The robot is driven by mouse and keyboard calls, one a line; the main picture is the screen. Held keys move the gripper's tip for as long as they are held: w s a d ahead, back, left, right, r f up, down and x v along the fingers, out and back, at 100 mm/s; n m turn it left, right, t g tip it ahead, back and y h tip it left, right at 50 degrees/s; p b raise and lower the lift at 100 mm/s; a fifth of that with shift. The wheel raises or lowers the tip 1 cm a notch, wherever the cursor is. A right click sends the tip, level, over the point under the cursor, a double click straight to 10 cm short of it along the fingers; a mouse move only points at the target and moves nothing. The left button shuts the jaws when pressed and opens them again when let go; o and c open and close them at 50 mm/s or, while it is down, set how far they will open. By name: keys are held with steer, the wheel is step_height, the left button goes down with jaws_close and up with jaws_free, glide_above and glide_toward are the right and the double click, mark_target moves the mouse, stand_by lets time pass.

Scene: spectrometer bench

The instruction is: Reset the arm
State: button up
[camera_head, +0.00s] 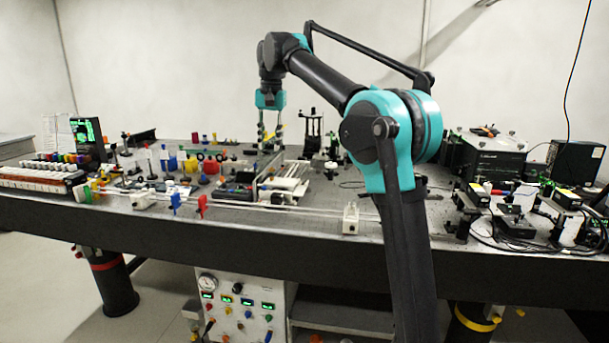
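My teal and black arm (395,150) rises from the bottom right of the head view. It bends at a teal elbow and reaches left over the bench. My gripper (270,138) hangs straight down at its end, above the middle of the optical bench. Its two thin fingers look parallel and apart, with nothing seen between them. The fingertips overlap small bench parts in the picture, so I cannot tell how far above them they are.
The dark bench (300,229) is crowded with coloured optical mounts, rods and posts. A lit screen (87,135) stands at the left. A black box (491,157) and cabled instruments fill the right. A gauge panel (240,310) sits below. The air above the bench is mostly free.

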steer(key=s+d+f+t, duration=0.1)
steer(key=s+d+f, duration=0.2)
steer(key=d+f, duration=0.55)
steer(key=s+d+f+t, duration=0.1)
steer(key=s+d+f, duration=0.3)
steer(key=d+f, duration=0.45)
steer(key=s+d+f, duration=0.4)
steer(key=s+f, duration=0.3)
steer(key=s, duration=0.1)
steer(key=s+d+f+n+t, duration=0.1)
steer(key=s+d+f, duration=0.3)
steer(key=s+f, duration=0.4)
steer(key=s+d+f+h, duration=0.1)
steer(key=s+d+f, duration=0.3)
steer(key=s+f, duration=0.4)
steer(key=shift+d+f+n, duration=0.15)
steer(key=shift+d+n, duration=0.2)
steer(key=shift+n, duration=0.05)
steer(key=shift+a, duration=0.1)
